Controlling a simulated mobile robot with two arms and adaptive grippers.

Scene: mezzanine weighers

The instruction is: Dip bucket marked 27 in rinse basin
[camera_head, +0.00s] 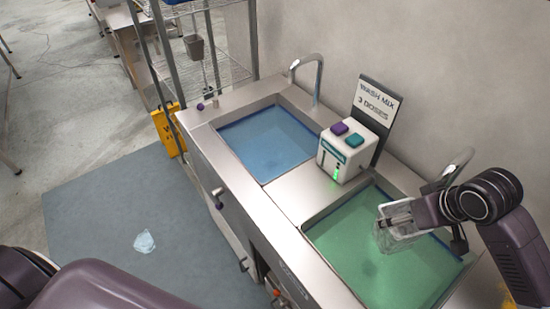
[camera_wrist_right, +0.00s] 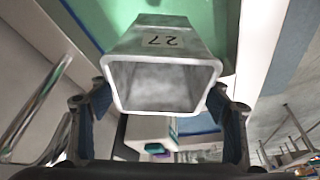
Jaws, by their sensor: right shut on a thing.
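The bucket marked 27 (camera_wrist_right: 163,84) is a pale, square-mouthed bucket with its label upside down in the right wrist view. In the head view it looks like a pale, see-through shape (camera_head: 388,239) over the green basin (camera_head: 310,222). My right gripper (camera_head: 400,219) is shut on it near the rim, with blue fingers at both sides in the wrist view. I cannot tell whether its bottom touches the green liquid. The blue basin (camera_head: 234,169) lies farther back. No label shows which basin is for rinsing. My left gripper is not in view.
A white dispenser (camera_head: 338,161) with purple and teal buttons stands between the basins, before a sign reading "WASH MIX 3 DOSES" (camera_head: 374,102). Taps (camera_head: 318,73) curve over the basins. A wire rack, yellow sign (camera_head: 168,130) and pale floor patch (camera_head: 144,241) are at left.

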